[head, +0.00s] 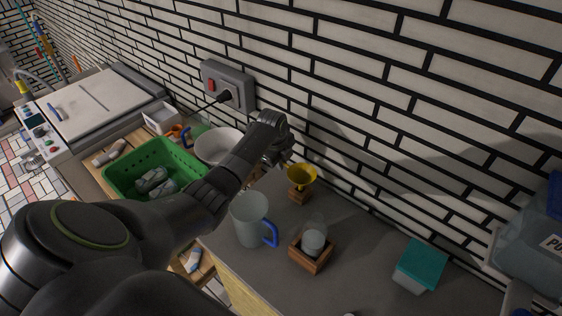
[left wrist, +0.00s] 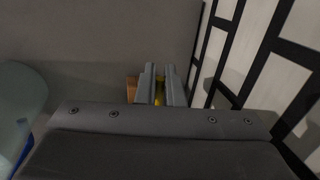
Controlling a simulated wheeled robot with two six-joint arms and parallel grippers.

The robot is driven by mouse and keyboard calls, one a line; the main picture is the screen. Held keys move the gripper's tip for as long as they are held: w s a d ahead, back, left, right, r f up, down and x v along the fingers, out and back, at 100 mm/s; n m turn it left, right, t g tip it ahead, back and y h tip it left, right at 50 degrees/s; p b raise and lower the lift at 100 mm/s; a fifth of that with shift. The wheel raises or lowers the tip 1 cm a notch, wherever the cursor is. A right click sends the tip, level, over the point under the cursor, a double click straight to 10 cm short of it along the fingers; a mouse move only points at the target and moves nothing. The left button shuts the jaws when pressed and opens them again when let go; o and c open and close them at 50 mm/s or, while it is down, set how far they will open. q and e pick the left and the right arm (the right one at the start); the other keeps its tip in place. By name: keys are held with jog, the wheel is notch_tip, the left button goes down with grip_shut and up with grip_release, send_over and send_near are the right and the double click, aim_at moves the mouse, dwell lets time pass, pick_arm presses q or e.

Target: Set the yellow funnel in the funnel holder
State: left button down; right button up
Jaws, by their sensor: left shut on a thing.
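The yellow funnel (head: 302,176) is upright, with its wide mouth up, at the back of the grey counter near the wall. A small wooden block (head: 299,194), seemingly the funnel holder, stands directly below it. I cannot tell whether the funnel's stem is inside it or just above. My left gripper (head: 287,160) reaches in from the left and is shut on the funnel at its left rim. In the left wrist view, a strip of yellow funnel (left wrist: 158,96) shows between the fingers, with wood (left wrist: 131,88) beside them. My right gripper is not in view.
A pale mug (head: 249,221) with a blue handle stands in front of the arm. A wooden box (head: 311,262) holds a clear jar. A teal-lidded box (head: 421,264) is at right. A green basket (head: 126,184) and white bowl (head: 218,143) are at left. The tiled wall is close behind.

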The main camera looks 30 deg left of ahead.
pick_arm(q)
jog(key=shift+s+b+x, duration=0.15)
jog(key=shift+b+x, duration=0.2)
jog(key=shift+x, duration=0.25)
jog(key=shift+s+b+x, duration=0.15)
jog(key=shift+b+x, duration=0.15)
jog(key=shift+x, duration=0.25)
dwell(0.4)
jog(key=shift+c, duration=0.3)
grip_release()
jog(key=shift+f, duration=0.1)
dwell(0.3)
dwell(0.6)
jog(key=shift+w+a+b, duration=0.15)
jog(key=shift+a+b, duration=0.35)
jog(key=shift+a, duration=0.65)
jog(key=shift+w+a+b, duration=0.2)
jog(key=shift+a+b, duration=0.35)
jog(key=shift+a, duration=0.6)
jog(key=shift+w+a+b, duration=0.15)
jog(key=shift+a+b, duration=0.35)
jog(key=shift+a, duration=0.65)
jog(key=w+p+v, duration=0.1)
jog(key=p+v, duration=0.5)
jog(key=shift+w, duration=0.2)
